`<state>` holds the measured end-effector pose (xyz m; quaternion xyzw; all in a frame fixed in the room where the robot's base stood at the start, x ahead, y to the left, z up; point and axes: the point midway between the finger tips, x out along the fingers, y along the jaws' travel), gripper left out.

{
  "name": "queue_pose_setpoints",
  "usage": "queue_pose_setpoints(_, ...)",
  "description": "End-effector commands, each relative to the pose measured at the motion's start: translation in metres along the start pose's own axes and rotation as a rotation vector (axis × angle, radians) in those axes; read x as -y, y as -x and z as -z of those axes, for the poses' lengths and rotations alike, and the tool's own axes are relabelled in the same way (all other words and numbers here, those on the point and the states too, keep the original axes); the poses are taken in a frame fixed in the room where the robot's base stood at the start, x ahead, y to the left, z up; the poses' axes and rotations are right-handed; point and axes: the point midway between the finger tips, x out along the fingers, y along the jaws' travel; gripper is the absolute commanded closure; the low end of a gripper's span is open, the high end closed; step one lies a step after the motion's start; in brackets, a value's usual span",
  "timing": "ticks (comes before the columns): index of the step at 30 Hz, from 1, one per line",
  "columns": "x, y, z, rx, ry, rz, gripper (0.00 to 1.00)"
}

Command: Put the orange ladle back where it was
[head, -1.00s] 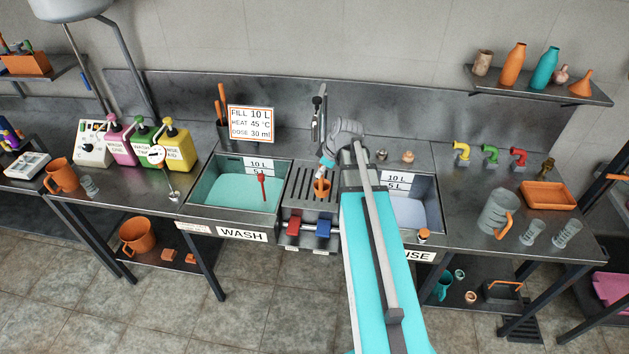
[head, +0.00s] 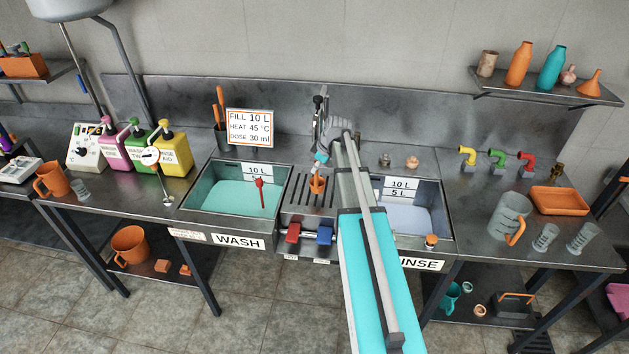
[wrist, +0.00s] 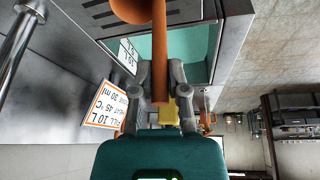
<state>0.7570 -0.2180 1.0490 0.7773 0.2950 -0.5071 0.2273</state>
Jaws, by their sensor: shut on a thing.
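The orange ladle (head: 317,184) is held in my gripper (head: 321,163), above the slotted drainer between the two basins. In the wrist view its orange handle (wrist: 150,60) runs up between the grey fingers of my gripper (wrist: 160,75), and its rounded bowl shows at the top edge. The fingers are shut on the handle. In the head view my arm hides part of the gripper and of the area behind it.
The teal-filled wash basin (head: 205,200) lies left of the drainer (head: 300,197), the rinse basin (head: 440,215) right. A dark holder with orange handles (head: 222,135) stands behind the wash basin beside a sign (head: 250,127). Red and blue blocks (head: 293,232) sit below the drainer.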

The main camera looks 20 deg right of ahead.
Motion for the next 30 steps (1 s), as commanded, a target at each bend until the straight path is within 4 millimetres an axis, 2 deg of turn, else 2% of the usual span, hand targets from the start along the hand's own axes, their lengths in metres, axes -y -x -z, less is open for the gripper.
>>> queue_pose_setpoints(3, -0.004, -0.007, 0.0, 0.0, 0.0, 0.0, 1.0)
queue_pose_setpoints(17, -0.005, -0.008, -0.001, 0.0, 0.0, 0.0, 1.0)
queue_pose_setpoints(23, -0.012, -0.021, -0.002, 0.0, 0.0, 0.0, 1.0)
queue_pose_setpoints(30, -0.01, -0.039, -0.01, 0.0, -0.001, 0.0, 1.0)
